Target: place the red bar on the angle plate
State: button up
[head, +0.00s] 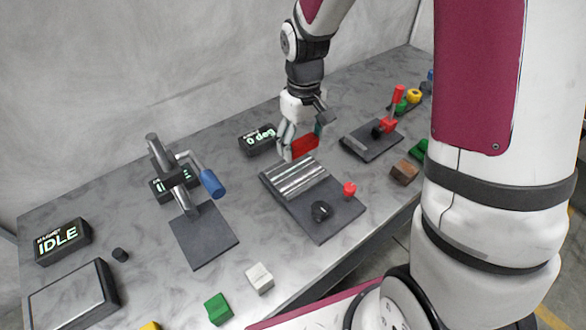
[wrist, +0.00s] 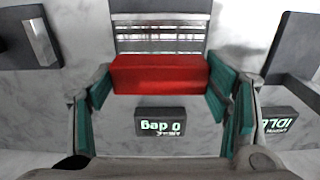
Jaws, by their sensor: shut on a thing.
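My gripper (head: 302,142) is shut on the red bar (head: 306,146), which hangs just above and behind the angle plate. In the wrist view the red bar (wrist: 160,75) spans between the two teal finger pads and looks level. The angle plate appears to be the ribbed silver plate (head: 298,178) on a dark base, with a black knob and a red-topped handle at its front. In the wrist view the ribbed plate (wrist: 160,20) lies beyond the bar, which covers part of it. A gap between bar and plate is hard to judge.
A display reading "0 deg" (head: 259,139) stands behind the plate. A stand with a blue handle (head: 212,183) is to the left. A dark fixture with a red lever (head: 388,124) is to the right, and a brown block (head: 404,172) lies near the front edge.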

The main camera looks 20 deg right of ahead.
aim_at(301, 177)
notch_tip(301, 177, down, 10)
jog(key=shift+r, duration=0.25)
jog(key=shift+f, duration=0.1)
dwell(0.4)
jog(key=o, duration=1.7)
jog(key=shift+s, duration=0.1)
